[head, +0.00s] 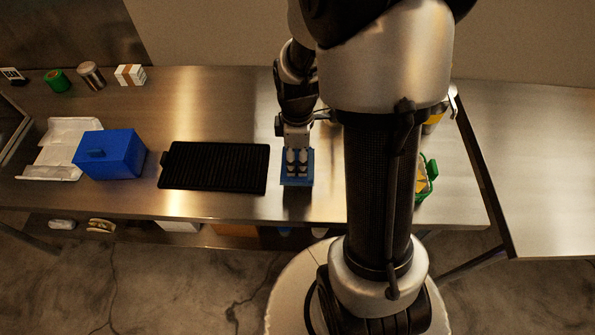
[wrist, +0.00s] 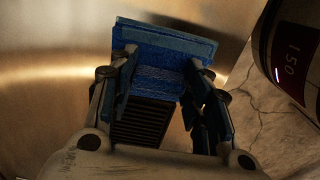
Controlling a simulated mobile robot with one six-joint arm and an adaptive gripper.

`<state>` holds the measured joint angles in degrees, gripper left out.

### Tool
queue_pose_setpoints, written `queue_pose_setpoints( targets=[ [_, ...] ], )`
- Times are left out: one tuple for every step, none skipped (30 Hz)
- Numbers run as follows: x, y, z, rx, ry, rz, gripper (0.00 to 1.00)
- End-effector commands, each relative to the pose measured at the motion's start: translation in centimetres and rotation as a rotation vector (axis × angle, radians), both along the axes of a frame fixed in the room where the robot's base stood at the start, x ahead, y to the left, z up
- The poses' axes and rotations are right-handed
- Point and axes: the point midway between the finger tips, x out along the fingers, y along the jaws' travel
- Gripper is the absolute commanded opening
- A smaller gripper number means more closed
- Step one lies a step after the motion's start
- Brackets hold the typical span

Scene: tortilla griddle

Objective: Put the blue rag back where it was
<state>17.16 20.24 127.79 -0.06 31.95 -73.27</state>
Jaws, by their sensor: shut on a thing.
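The blue rag (head: 297,181) is at my gripper (head: 298,170) in the head view, over the steel counter just right of the black griddle (head: 218,166). In the wrist view the blue rag (wrist: 162,58) looks like a folded block, and my gripper (wrist: 160,85) is shut on it, one finger on each side. I cannot tell whether the rag touches the counter. Part of the rag is hidden behind the fingers. The ridged griddle (wrist: 143,123) also shows in the wrist view, below the rag.
A blue box (head: 112,157) with a handle and a white tray (head: 52,137) stand left of the griddle. A green roll (head: 56,81), a metal canister (head: 91,75) and a white stack (head: 130,75) stand at the back left. A green container (head: 430,174) is partly hidden behind my arm.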

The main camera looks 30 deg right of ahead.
Motion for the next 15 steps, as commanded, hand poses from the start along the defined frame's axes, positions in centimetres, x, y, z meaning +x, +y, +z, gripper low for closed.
queue_pose_setpoints(
  targets=[
    [0.0, 0.0, -0.7, 0.001, 0.001, 0.000, 0.09],
    [0.0, 0.0, -0.9, 0.001, 0.001, 0.000, 0.09],
    [0.0, 0.0, -1.1, 0.000, 0.000, 0.000, 0.09],
    [0.0, 0.0, -1.2, 0.000, 0.000, 0.000, 0.09],
    [0.0, 0.0, -1.3, 0.000, 0.000, 0.000, 0.09],
    [0.0, 0.0, -1.7, 0.000, 0.000, 0.000, 0.09],
    [0.0, 0.0, -2.0, 0.001, 0.001, 0.000, 0.09],
    [0.0, 0.0, -2.4, 0.000, 0.002, 0.000, 0.09],
    [-0.1, 0.0, -3.0, 0.000, 0.002, 0.000, 0.09],
    [0.0, 0.0, -3.5, 0.000, 0.002, 0.000, 0.09],
    [-0.1, 0.0, -4.1, 0.001, 0.003, 0.000, 0.09],
    [-0.1, 0.0, -4.7, 0.001, 0.003, 0.000, 0.09],
    [0.0, 0.0, -5.1, 0.000, 0.002, 0.000, 0.09],
    [0.0, 0.0, -5.3, 0.000, 0.002, 0.000, 0.09],
    [0.0, 0.0, -5.5, 0.001, 0.001, 0.000, 0.09]
  ],
)
